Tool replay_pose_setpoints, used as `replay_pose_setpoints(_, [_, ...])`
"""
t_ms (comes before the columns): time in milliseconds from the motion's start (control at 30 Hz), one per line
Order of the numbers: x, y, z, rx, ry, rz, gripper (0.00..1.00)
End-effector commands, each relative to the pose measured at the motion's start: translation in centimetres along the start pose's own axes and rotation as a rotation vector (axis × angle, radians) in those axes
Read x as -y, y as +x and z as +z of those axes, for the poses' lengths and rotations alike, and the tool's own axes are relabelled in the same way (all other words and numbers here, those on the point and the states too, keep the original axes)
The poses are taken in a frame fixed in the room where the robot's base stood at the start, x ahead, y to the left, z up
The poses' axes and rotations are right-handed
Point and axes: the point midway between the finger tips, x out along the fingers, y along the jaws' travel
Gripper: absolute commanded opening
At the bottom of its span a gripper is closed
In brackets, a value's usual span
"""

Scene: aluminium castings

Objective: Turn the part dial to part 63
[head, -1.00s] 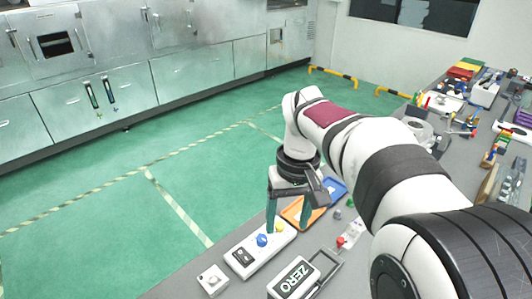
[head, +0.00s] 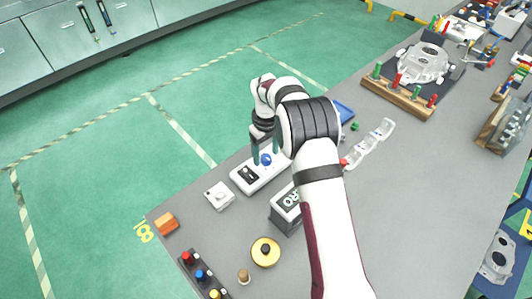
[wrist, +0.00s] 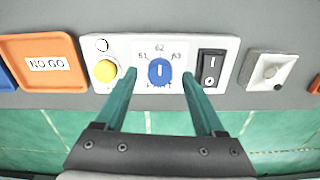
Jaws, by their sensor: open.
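The part dial is a blue knob (wrist: 160,71) on a white panel (wrist: 226,45), with labels 61, 62 and 63 around its top. A pale mark on the knob points up, towards 62. In the head view the knob (head: 266,160) sits on the panel (head: 262,182), partly hidden by my gripper (head: 265,157). My gripper (wrist: 160,76) is open in the wrist view, one finger on each side of the knob, with gaps visible between. I cannot tell whether the fingertips reach down to knob height.
A yellow button (wrist: 105,71) and a black rocker switch (wrist: 211,68) flank the dial. An orange NO GO tray (wrist: 75,80) lies left of the panel in the wrist view. A small white box (head: 219,196) and a black-and-white ZERO box (head: 286,207) stand near the panel.

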Motion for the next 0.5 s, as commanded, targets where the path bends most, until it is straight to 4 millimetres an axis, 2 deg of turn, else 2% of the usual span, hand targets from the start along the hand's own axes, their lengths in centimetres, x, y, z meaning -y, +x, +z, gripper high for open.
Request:
replay_pose_setpoints(100, [0.0,0.68,-0.01,-0.001,0.001,0.0,0.71])
replay_pose_setpoints(367, [0.0,0.8,-0.01,-0.001,0.001,0.0,0.71])
replay_pose_setpoints(500, [0.0,0.79,-0.01,-0.001,0.001,0.0,0.46])
